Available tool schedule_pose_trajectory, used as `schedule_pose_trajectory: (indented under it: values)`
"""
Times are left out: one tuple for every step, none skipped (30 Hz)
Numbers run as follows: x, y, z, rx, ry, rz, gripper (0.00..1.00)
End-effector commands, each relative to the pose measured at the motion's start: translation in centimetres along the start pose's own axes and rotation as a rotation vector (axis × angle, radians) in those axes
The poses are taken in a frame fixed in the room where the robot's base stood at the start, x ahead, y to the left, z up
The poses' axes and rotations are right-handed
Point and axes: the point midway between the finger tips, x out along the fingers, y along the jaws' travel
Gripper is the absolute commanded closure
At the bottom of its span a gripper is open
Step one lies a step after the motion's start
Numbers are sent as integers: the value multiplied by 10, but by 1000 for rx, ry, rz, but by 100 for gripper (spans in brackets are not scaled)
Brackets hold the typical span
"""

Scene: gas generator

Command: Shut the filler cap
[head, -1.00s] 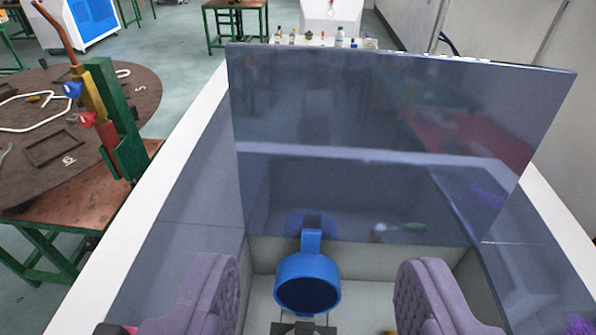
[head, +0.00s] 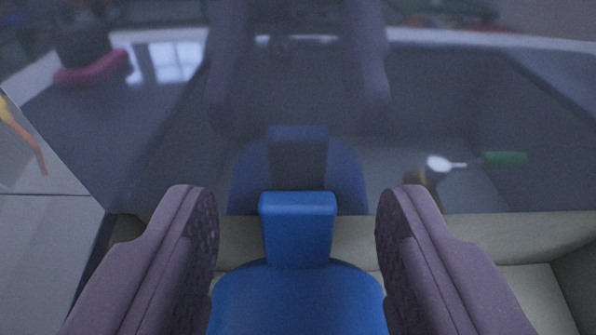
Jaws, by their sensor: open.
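The blue filler cap (head: 298,295) is in the lower middle of the head view, with its raised blue tab (head: 298,228) pointing up the picture. The cap's lower part is cut off by the frame edge, so I cannot tell from this frame how far it is tilted. My gripper (head: 298,215) is open, with one purple padded finger on each side of the tab. Gaps show between both fingers and the tab; neither touches it.
A glossy dark panel (head: 330,100) stands just beyond the cap and mirrors the cap and my fingers. A pale ledge (head: 490,238) runs along its base. A green-handled tool (head: 500,159) shows in the panel at right. A light side wall (head: 45,240) stands at left.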

Motion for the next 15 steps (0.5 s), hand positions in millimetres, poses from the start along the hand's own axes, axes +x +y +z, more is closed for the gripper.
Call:
schedule_pose_trajectory:
  values:
    - [4, 0, 1, 0, -1, -1, 47]
    - [5, 0, 0, 0, -1, 0, 47]
    - [6, 0, 0, 0, 0, 0, 47]
    - [6, 0, 0, 0, 0, 0, 47]
    - [7, 0, 0, 0, 0, 0, 47]
    - [7, 0, 0, 0, 0, 0, 47]
    - [6, 0, 0, 0, 0, 0, 47]
    - [6, 0, 0, 0, 0, 0, 47]
    - [6, 0, 0, 0, 0, 0, 47]
    - [6, 0, 0, 0, 0, 0, 49]
    - [6, 0, 0, 0, 0, 0, 56]
    - [6, 0, 0, 0, 0, 0, 65]
    - [6, 0, 0, 0, 0, 0, 72]
    - [6, 0, -1, 0, 0, 0, 79]
    - [6, 0, -1, 0, 0, 0, 88]
